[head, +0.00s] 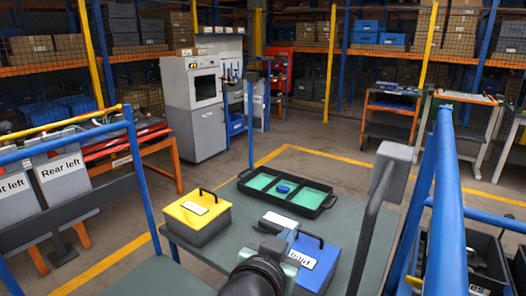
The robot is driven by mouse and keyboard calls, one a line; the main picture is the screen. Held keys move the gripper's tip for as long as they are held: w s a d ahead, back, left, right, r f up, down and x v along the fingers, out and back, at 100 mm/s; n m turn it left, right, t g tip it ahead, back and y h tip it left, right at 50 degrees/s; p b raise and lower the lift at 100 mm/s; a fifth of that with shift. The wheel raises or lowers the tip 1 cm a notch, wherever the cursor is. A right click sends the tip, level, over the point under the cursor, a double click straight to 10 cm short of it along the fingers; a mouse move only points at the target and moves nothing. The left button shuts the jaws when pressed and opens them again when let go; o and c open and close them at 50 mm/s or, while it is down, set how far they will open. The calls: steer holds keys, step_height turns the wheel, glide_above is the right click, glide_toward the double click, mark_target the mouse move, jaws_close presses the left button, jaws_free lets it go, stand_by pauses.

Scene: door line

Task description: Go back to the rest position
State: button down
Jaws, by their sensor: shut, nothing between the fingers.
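My gripper (277,238) is at the bottom middle of the head view, above the front part of the grey-green table (226,262). It is shut, and I see nothing held in it. My dark wrist hides part of the table below it. A blue box (322,262) with a black handle and a white label stands just right of the gripper; the gripper partly covers it, and I cannot tell whether they touch. A yellow-lidded box (190,216) with a black handle stands to the left, apart from the gripper.
A black tray (325,207) with green compartments lies at the table's back, a blue piece (284,188) in it. A grey panel on a post (392,167) and blue rails (447,200) stand right. Labelled grey bins (62,178) line the left. Floor behind the table is clear.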

steer(key=s+a+r+n+t+y, duration=0.1)
steer(key=s+r+t, duration=0.3)
steer(key=r, duration=0.8)
steer(key=s+a+r+n+t+y, duration=0.1)
steer(key=s+r+t, duration=0.4)
steer(key=r, duration=0.7)
steer(key=s+a+r+n+t+y, duration=0.2)
steer(key=s+r, duration=0.5)
steer(key=r, duration=0.5)
steer(key=n+t+y, duration=0.1)
steer(key=t, duration=0.1)
steer(key=shift+s+n+t+p, duration=0.3)
steer(key=shift+s+p, duration=0.1)
